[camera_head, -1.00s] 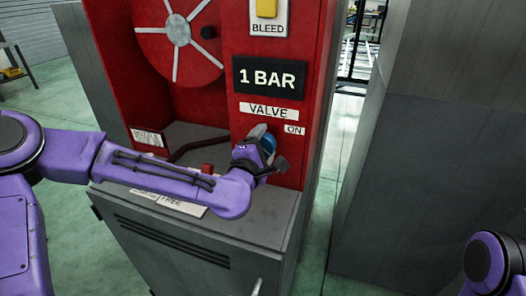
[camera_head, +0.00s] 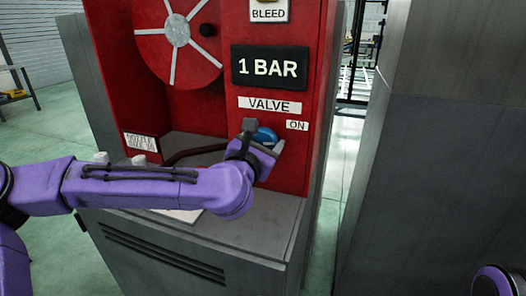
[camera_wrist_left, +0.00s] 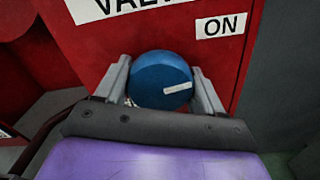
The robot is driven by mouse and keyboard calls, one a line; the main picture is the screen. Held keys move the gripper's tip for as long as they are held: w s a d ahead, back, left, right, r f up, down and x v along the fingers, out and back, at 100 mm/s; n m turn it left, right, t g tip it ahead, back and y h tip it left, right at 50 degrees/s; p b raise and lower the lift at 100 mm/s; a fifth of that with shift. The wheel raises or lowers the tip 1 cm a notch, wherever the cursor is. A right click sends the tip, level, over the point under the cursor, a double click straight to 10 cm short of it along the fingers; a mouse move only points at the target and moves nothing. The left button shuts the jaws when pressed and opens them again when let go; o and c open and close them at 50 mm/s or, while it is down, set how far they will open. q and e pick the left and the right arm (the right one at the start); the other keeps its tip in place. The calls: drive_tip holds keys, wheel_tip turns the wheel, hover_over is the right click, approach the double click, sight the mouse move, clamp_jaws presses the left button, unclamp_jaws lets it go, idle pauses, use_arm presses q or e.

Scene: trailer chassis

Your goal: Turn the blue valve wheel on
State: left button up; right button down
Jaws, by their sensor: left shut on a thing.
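The blue valve wheel (camera_head: 265,137) is on the red panel, under the "VALVE" label (camera_head: 270,105) and left of the "ON" label (camera_head: 297,125). In the left wrist view the wheel (camera_wrist_left: 160,80) sits between the two fingers, with a small white mark on its lower right. My left gripper (camera_head: 263,140) is shut on the wheel; in the left wrist view its fingers (camera_wrist_left: 161,84) are at the wheel's left and right sides. The gripper hides part of the wheel in the head view. My right gripper is out of view.
The red cabinet holds a hose reel (camera_head: 179,30) with white spokes and a "1 BAR" sign (camera_head: 270,67). A grey ledge (camera_head: 262,215) juts out below the valve. A tall grey block (camera_head: 450,130) stands at the right, with a floor gap between.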

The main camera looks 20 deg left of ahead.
use_arm(q)
drive_tip(key=shift+f+n+b, duration=0.25)
drive_tip(key=shift+n+b, duration=0.55)
drive_tip(key=shift+n, duration=0.2)
drive_tip(key=o, duration=1)
drive_tip(key=shift+r, duration=0.1)
drive_tip(key=s+b, duration=0.1)
drive_tip(key=s, duration=0.4)
drive_tip(key=s+b, duration=0.1)
drive_tip(key=s, duration=0.4)
drive_tip(key=shift+s+a, duration=0.2)
drive_tip(key=shift+s, duration=0.1)
